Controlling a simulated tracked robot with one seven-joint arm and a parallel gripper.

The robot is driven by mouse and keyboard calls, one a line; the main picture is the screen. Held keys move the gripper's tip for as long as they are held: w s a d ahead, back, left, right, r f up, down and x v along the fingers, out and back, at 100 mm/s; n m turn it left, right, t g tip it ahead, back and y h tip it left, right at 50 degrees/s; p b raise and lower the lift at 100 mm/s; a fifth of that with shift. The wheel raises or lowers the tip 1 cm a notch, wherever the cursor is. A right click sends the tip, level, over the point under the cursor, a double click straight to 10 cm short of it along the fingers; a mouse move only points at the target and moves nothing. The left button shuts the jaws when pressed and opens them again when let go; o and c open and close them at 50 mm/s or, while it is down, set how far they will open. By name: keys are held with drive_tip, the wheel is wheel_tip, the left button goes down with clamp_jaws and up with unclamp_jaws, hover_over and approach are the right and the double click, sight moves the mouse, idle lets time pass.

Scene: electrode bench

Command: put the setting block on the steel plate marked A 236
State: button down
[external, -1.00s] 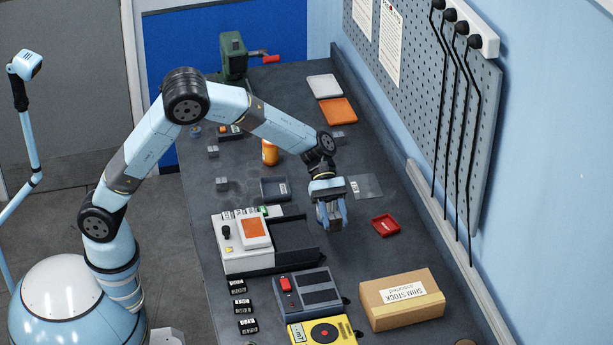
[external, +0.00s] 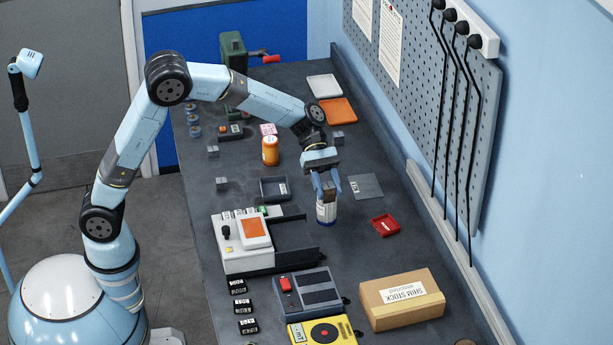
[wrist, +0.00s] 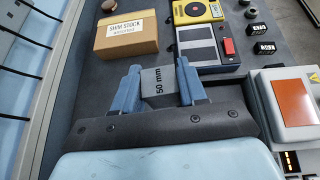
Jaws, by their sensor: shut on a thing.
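My gripper (external: 328,188) is shut on the grey setting block (wrist: 160,88), which shows "50 mm" in the wrist view. The block sits between the two blue fingers, held above the bench. In the external view the fingers mostly hide it. A thin grey steel plate (external: 366,187) lies flat on the bench, just right of my gripper in the picture. It has a small pale label at its left side, too small to read. The plate is bare and is not in the wrist view.
A white-and-blue jar (external: 326,213) stands just below my gripper in the picture. Other small grey blocks (external: 222,184) stand on the bench.

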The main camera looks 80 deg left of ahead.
drive_tip(key=w+a+n+t, duration=0.2)
drive_tip(key=w+a, duration=0.1)
drive_tip(key=a, duration=0.9)
drive_tip(key=w+a+n+t, duration=0.1)
drive_tip(key=w+a+t, duration=0.15)
drive_tip(key=a, duration=0.85)
hover_over(366, 186)
drive_tip(key=shift+g+y, duration=0.35)
drive_tip(key=shift+y, duration=0.05)
drive_tip(key=f, duration=1.4)
drive_tip(key=shift+s+a, duration=0.1)
drive_tip(key=shift+s, duration=0.25)
drive_tip(key=shift+w+f, duration=0.35)
drive_tip(key=shift+f, duration=1.6)
